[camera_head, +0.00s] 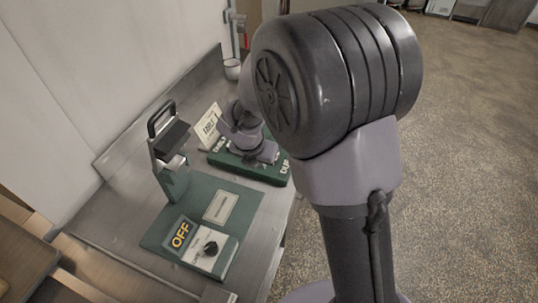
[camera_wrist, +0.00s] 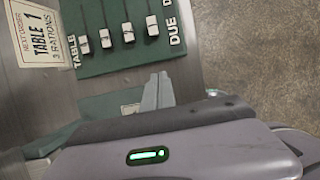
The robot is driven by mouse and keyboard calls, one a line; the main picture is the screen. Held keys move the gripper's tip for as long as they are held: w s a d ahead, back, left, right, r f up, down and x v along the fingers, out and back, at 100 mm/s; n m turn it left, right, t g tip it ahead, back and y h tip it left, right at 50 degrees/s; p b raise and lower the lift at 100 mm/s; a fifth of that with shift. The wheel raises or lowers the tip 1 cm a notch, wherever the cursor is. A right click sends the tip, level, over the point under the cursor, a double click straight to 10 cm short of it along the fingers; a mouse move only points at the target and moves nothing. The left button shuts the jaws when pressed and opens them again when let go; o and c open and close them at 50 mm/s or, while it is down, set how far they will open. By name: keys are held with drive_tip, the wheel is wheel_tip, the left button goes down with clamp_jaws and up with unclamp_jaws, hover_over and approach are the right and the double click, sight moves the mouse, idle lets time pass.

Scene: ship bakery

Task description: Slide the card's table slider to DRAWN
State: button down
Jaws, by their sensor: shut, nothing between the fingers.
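The green slider board (camera_wrist: 100,62) fills the upper part of the wrist view, with several white slider knobs (camera_wrist: 106,39) in a row at its near end, beside the word DUE. Dark slots run up from the knobs out of the picture. The order card (camera_wrist: 42,38) reads TABLE 1, 3 RATIONS. In the head view the board (camera_head: 275,176) lies on the counter with the card (camera_head: 208,127) standing behind it. My gripper (camera_wrist: 161,79) is shut and empty, just off the board's near edge, apart from the knobs. Table numbers on the sliders are not legible.
A steel counter (camera_head: 128,217) runs along the wall. On it are a green mat with an OFF switch box (camera_head: 207,245) and a dark-handled device (camera_head: 170,160). The speckled floor at right is clear.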

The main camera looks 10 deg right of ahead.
sight(271, 169)
drive_tip(key=b+x, duration=0.5)
drive_tip(key=x, duration=0.6)
drive_tip(key=shift+w+d+r, duration=0.2)
drive_tip(key=shift+w+d, duration=0.2)
drive_tip(key=shift+w, duration=0.2)
drive_tip(key=shift+w+d+r, duration=0.15)
drive_tip(key=shift+w+d, duration=0.3)
drive_tip(key=shift+w, duration=0.1)
drive_tip(key=shift+w+d, duration=0.25)
drive_tip(key=shift+w, duration=0.2)
drive_tip(key=shift+r+p, duration=0.1)
drive_tip(key=shift+p, duration=0.2)
drive_tip(key=w+p, duration=0.1)
drive_tip(key=p, duration=0.1)
drive_tip(key=w+d+r+p, duration=0.1)
drive_tip(key=shift+w+d+p, duration=0.1)
drive_tip(key=shift+d+p, duration=0.15)
drive_tip(key=shift+p, duration=0.1)
drive_tip(key=w+d+p, duration=0.2)
drive_tip(key=w, duration=0.1)
drive_tip(key=w+d+f+p, duration=0.1)
drive_tip(key=w+p, duration=0.1)
drive_tip(key=shift+w+d, duration=0.2)
drive_tip(key=shift+d, duration=0.1)
drive_tip(key=shift+a, duration=0.1)
